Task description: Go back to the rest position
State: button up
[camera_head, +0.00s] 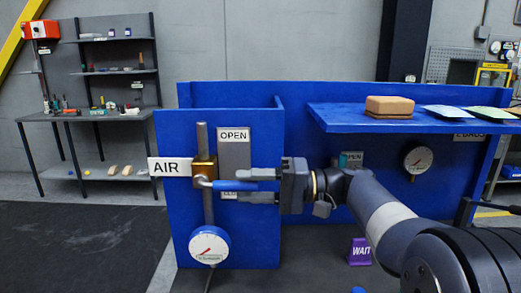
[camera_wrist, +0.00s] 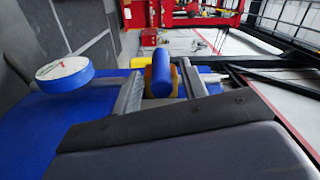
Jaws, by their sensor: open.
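The valve has a brass body (camera_head: 204,170) on a vertical grey pipe (camera_head: 208,212), in front of a blue panel (camera_head: 262,235). Its blue lever handle (camera_head: 232,186) lies level, pointing right toward my gripper. My gripper (camera_head: 250,185) is open, with one finger above the handle and one below it. In the wrist view the blue handle (camera_wrist: 161,75) stands between the two fingers (camera_wrist: 161,88), with gaps visible on both sides. Part of the handle's near end is hidden by my gripper.
An AIR sign (camera_head: 170,167) and a round gauge (camera_head: 209,246) sit by the pipe. An OPEN label (camera_head: 233,135) is behind; a lower label is partly hidden. A blue shelf (camera_head: 340,119) with a brown box (camera_head: 389,107) juts out above my arm. A purple WAIT sign (camera_head: 360,252) stands below.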

aim_at(233, 183)
jog(key=d, duration=0.8)
jog(key=a, duration=1.2)
jog(key=shift+s+r+p, duration=0.1)
jog(key=shift+r+p, duration=0.1)
jog(key=shift+p, duration=0.1)
jog(key=shift+d+r+h+p, duration=0.25)
jog(key=shift+r+h+p, duration=0.15)
jog(key=shift+p, duration=0.45)
jog(key=shift+f+h, duration=0.1)
jog(key=shift+h, duration=0.2)
jog(key=shift+f, duration=0.1)
